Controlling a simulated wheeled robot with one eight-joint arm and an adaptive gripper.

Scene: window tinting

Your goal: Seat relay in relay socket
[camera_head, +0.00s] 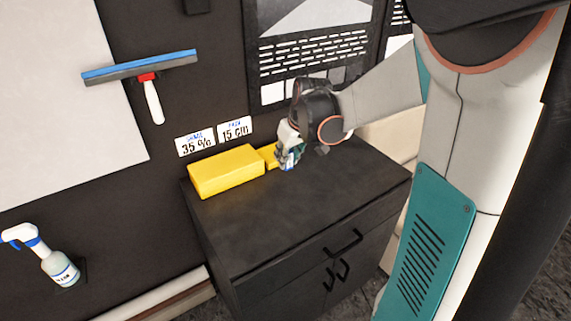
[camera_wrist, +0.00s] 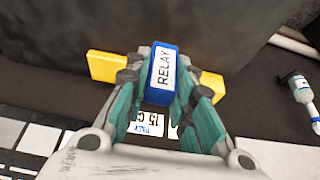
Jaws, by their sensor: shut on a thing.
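The relay (camera_wrist: 162,76) is blue with a white label reading RELAY. In the wrist view it stands between the two teal fingers of my gripper (camera_wrist: 165,100), which is shut on it. In the head view my gripper (camera_head: 289,160) is low over the dark cabinet top, at the right end of a yellow block (camera_head: 226,172); only a little blue and white of the relay shows there. Yellow shows on both sides of the relay in the wrist view (camera_wrist: 108,67). I cannot make out a relay socket, nor whether the relay touches what is below it.
The cabinet top (camera_head: 320,200) is clear in front of my gripper. A squeegee (camera_head: 145,75) and a spray bottle (camera_head: 55,265) are at the left.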

